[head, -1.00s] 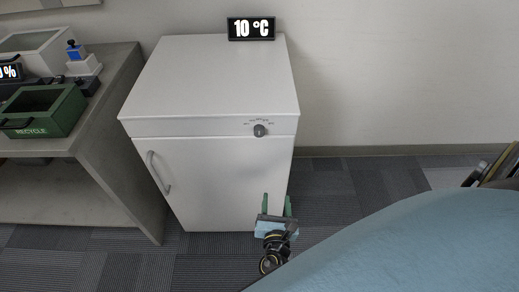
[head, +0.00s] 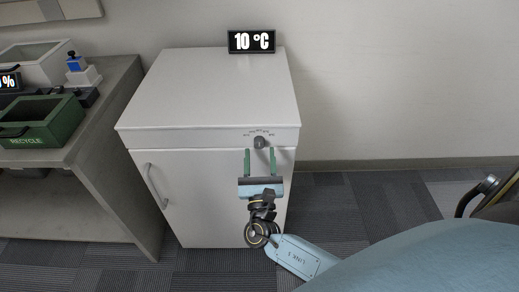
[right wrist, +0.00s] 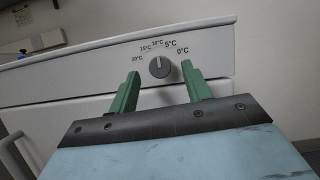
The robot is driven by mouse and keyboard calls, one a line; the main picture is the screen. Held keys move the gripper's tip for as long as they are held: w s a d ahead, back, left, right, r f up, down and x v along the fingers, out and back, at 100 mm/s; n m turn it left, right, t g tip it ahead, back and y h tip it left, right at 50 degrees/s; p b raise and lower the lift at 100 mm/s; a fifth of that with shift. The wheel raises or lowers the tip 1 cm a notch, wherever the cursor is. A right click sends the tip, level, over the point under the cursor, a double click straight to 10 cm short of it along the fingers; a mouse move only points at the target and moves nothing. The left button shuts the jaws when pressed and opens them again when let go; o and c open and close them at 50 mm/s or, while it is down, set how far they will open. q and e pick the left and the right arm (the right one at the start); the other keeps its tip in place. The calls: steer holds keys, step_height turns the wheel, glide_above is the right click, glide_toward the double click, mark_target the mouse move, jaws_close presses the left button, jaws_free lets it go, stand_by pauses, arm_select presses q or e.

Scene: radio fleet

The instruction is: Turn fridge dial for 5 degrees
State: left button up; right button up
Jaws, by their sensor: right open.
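The white fridge (head: 205,190) stands against the wall with its door shut. Its grey dial (head: 260,142) is on the front panel at the upper right. In the right wrist view the dial (right wrist: 159,67) has marks from 20°C at left to 0°C at right, and its light pointer line points up, near the marks at the top. My right gripper (head: 260,160) is open and empty, just below the dial. In the wrist view its green fingers (right wrist: 163,85) are either side of and short of the dial. My left gripper is out of view.
A grey table (head: 110,130) stands left of the fridge with a green recycle bin (head: 40,122), a white bin (head: 35,65) and a blue-topped device (head: 78,68). The fridge handle (head: 153,185) is at the door's left. Carpet to the right is partly clear.

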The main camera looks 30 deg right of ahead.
mark_target(259, 143)
steer(key=shift+x, duration=1.2)
steer(key=c, duration=1)
steer(key=shift+f, duration=0.1)
steer(key=m+g+h+b, duration=0.1)
steer(key=m+b, duration=0.1)
steer(key=m, duration=0.1)
steer(key=shift+a+f+m+b, duration=0.1)
steer(key=shift+m+b, duration=0.2)
steer(key=shift+b, duration=0.05)
steer(key=m+g+h+b, duration=0.1)
steer(key=m, duration=0.1)
steer(key=m+b, duration=0.1)
steer(key=m, duration=0.1)
steer(key=shift+g+h, duration=0.4)
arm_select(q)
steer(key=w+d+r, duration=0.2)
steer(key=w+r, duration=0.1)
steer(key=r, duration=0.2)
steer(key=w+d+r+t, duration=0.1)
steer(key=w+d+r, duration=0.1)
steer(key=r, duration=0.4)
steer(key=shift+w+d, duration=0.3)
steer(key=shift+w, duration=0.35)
arm_select(e)
steer(key=shift+m, duration=0.6)
